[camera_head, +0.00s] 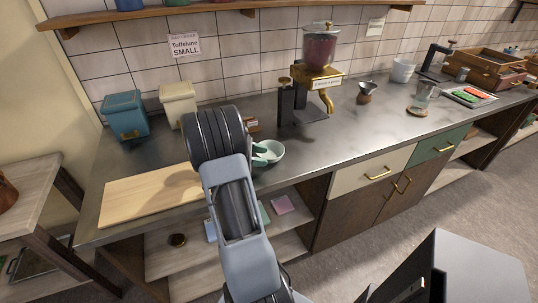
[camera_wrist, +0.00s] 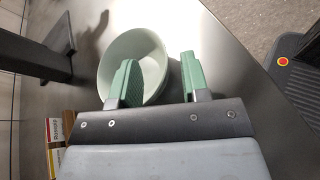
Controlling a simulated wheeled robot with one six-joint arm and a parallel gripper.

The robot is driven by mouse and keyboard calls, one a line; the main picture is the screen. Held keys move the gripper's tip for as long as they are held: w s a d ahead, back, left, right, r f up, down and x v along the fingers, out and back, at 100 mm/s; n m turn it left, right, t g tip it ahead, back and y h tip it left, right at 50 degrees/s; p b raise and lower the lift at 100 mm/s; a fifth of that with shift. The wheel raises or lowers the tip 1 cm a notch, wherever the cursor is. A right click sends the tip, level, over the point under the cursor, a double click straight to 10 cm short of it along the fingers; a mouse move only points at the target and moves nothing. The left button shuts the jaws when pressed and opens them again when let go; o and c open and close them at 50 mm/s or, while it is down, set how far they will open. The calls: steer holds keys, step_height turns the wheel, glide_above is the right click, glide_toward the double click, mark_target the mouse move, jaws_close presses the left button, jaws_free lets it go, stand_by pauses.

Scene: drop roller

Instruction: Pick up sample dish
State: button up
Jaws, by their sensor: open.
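The sample dish, a small pale green-white bowl (camera_head: 275,157), stands upright on the steel counter in the head view, just beyond my arm's end. It also shows in the wrist view (camera_wrist: 115,62), upper middle. My gripper (camera_wrist: 158,58) has two green-padded fingers, spread apart. In the wrist view the left finger overlaps the dish's interior and the right finger lies outside its right rim, so the rim appears between them. I cannot tell whether either finger touches it. In the head view my gripper (camera_head: 262,152) is partly hidden behind my wrist.
A dispenser (camera_head: 320,50) on a dark stand is behind and right of the dish. A small box (camera_wrist: 55,131) lies close to my gripper's left. A wooden board (camera_head: 140,192), blue canister (camera_head: 124,117) and cream canister (camera_head: 179,103) are left. The counter's front edge is near.

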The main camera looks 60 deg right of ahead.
steer(key=shift+x, duration=1.3)
jaws_close()
